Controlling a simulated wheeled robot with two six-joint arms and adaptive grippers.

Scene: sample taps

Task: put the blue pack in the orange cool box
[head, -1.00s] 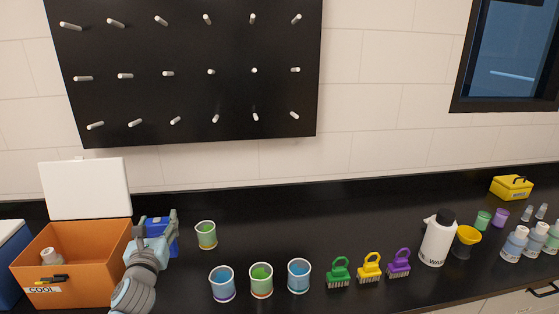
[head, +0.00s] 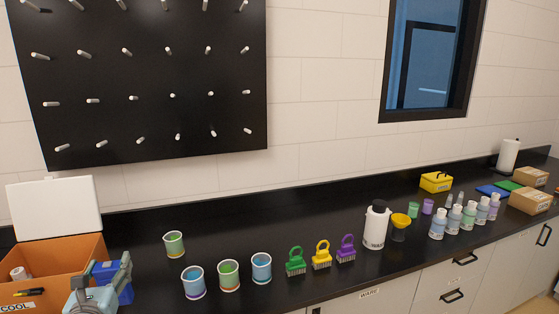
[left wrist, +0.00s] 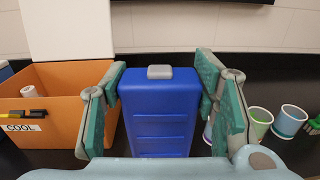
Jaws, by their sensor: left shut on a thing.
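The blue pack (head: 118,291) is a blue block with a grey cap, upright just right of the orange cool box (head: 62,254). In the left wrist view the blue pack (left wrist: 158,112) fills the space between my fingers. My left gripper (head: 108,274) is shut on it; in the left wrist view the green-padded fingers (left wrist: 160,95) stand on both sides. The cool box, labelled COOL, is open with its white lid (head: 54,208) raised behind. A small white roll-like thing (head: 19,273) is inside. I cannot tell the pack's height above the counter. My right gripper is not in view.
Brushes (head: 321,255), a white bottle (head: 377,226) and a yellow box (head: 436,181) are farther right on the black counter. A dark pegboard (head: 140,80) hangs on the wall.

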